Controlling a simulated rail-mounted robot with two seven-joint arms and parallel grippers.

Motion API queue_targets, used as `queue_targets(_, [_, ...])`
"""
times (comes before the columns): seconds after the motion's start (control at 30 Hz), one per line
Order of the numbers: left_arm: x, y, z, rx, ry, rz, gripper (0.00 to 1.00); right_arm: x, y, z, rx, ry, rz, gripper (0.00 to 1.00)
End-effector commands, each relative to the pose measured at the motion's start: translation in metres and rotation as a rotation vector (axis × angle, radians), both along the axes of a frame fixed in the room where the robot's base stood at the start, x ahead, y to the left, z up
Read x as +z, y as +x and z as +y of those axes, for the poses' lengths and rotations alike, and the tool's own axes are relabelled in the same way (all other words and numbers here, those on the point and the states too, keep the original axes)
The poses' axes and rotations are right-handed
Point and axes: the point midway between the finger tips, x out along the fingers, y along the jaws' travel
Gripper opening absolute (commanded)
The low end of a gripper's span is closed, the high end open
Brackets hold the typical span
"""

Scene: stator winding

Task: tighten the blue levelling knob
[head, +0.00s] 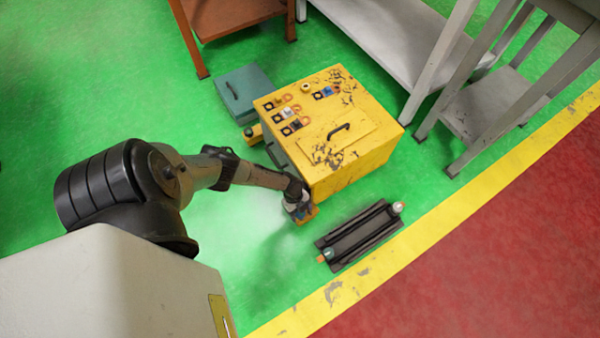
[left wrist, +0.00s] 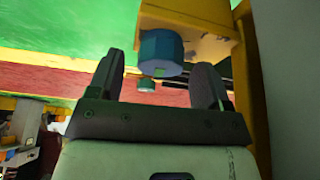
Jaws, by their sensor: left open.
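The blue levelling knob (left wrist: 160,52) is a faceted cylinder hanging under a yellow bracket (left wrist: 212,28) in the left wrist view. In the head view the bracket (head: 309,215) juts from the low front corner of the yellow machine (head: 352,160). My left gripper (left wrist: 158,72) is open, with one dark finger on each side of the knob. The knob appears between or just beyond the fingertips, with a gap visible at each side. In the head view my left gripper (head: 298,206) is low beside that corner, its fingers mostly hidden. My right gripper is not in view.
A black rail-like fixture (head: 358,235) with rounded ends lies on the green floor close to the right. A teal box (head: 245,90) stands behind the machine. Grey tables (head: 395,35) stand at the back right.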

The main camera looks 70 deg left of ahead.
Motion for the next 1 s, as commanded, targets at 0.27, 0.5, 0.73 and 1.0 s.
queue_targets(0.27, [0.011, -0.001, 0.004, 0.0, 0.001, 0.0, 0.72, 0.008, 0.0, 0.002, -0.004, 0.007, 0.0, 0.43])
queue_targets(0.5, [0.053, -0.006, 0.021, 0.0, 0.003, 0.001, 0.72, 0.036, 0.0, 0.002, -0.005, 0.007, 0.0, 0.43])
queue_targets(0.73, [0.093, -0.01, 0.036, 0.0, 0.002, 0.0, 0.72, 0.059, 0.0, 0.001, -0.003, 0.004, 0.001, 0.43])
queue_targets(1.0, [0.121, -0.012, 0.048, -0.001, 0.001, 0.0, 0.72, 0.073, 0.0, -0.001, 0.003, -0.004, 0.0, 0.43])
